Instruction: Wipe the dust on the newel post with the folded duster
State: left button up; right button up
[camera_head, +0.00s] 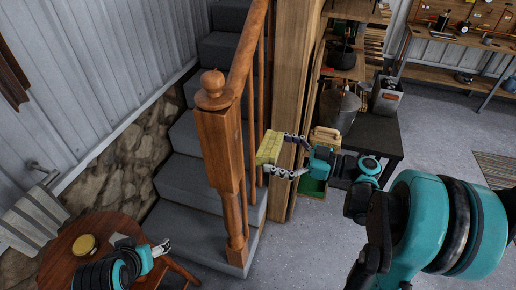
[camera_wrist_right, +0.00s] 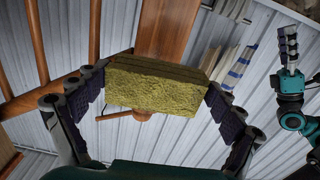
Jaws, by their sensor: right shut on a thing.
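The folded duster (camera_head: 269,147) is a yellow-green block. My right gripper (camera_head: 277,156) is shut on it, a finger on each side, just right of the newel post. In the right wrist view the duster (camera_wrist_right: 155,92) fills the space between the fingers. The wooden newel post (camera_head: 222,150) stands at the stair foot with a ball top. In the wrist view the post (camera_wrist_right: 166,30) shows behind the duster, which hides part of it. A gap seems to lie between duster and post. I cannot make out dust. My left gripper (camera_head: 160,249) is low at left; its opening is unclear.
A round wooden table (camera_head: 62,262) with a yellow tin (camera_head: 84,245) is under my left arm. A handrail (camera_head: 248,50) slopes up from the post beside grey stairs (camera_head: 185,180).

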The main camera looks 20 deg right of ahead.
aim_at(235, 143)
jog(key=x, duration=0.6)
jog(key=shift+x, duration=1)
dwell(0.7)
jog(key=shift+w+d, duration=0.1)
jog(key=shift+w, duration=0.05)
jog(key=shift+a, duration=0.2)
dwell(1.3)
jog(key=shift+b+v, duration=0.3)
jog(key=shift+v, duration=2.7)
